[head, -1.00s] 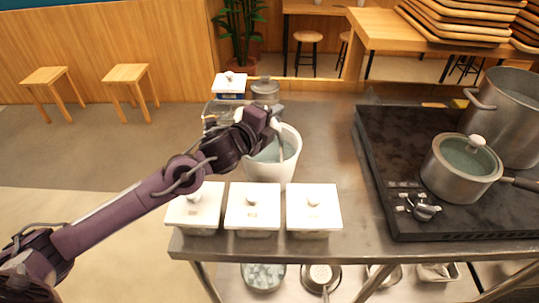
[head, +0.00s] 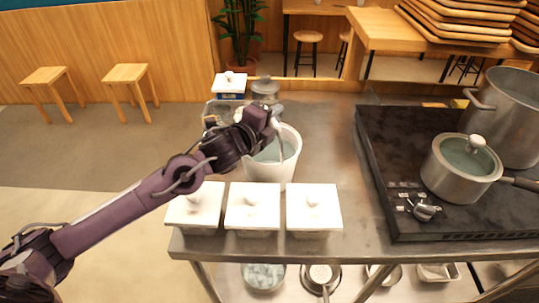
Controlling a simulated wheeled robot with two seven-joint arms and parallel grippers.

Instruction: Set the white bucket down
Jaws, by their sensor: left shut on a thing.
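The white bucket (head: 287,163) is upright at the middle of the steel counter (head: 322,150), just behind the row of white lidded containers. My left gripper (head: 276,133) is over the bucket, shut on it near its rim; the arm hides part of the bucket's left side. The inside of the bucket looks pale and greyish. Whether its base touches the counter is hard to tell, as the lidded containers stand close in front. My right gripper is not in view.
White lidded containers (head: 253,207) line the front edge. A glass jar (head: 265,90) and a white-lidded box (head: 229,84) stand behind. A black stove (head: 385,150) with a lidded pot (head: 458,172) and a large pot (head: 508,112) is on the right. Counter between bucket and stove is clear.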

